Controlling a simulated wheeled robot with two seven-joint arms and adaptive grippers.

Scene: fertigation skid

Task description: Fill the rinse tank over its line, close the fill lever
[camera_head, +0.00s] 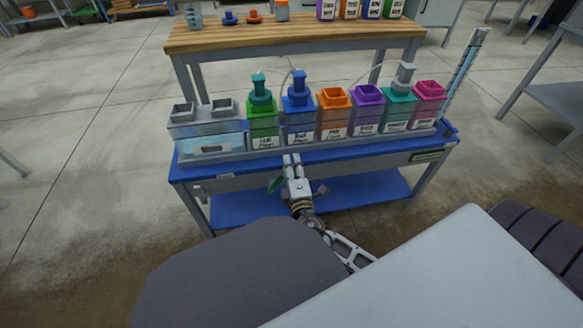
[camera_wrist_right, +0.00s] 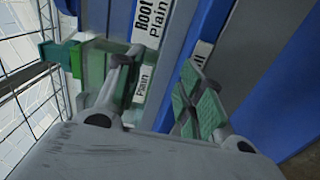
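The clear tank (camera_head: 208,142) at the left end of the skid has two grey square openings on top and a pale label; I take it for the rinse tank. Its line and exact level are too small to read. My right gripper (camera_head: 292,160) is at the bench's front edge, below the blue tank (camera_head: 299,124). A small label ending in "ll" (camera_wrist_right: 184,103) is partly hidden by a finger. I cannot make out the fill lever. My left gripper is out of view.
Green (camera_head: 262,122), orange (camera_head: 334,115), purple (camera_head: 367,112), teal (camera_head: 397,110) and magenta (camera_head: 428,103) tanks stand along the blue bench (camera_head: 362,153). A wooden table (camera_head: 300,36) with bottles is behind. A tall graduated tube (camera_head: 464,70) leans at the right end.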

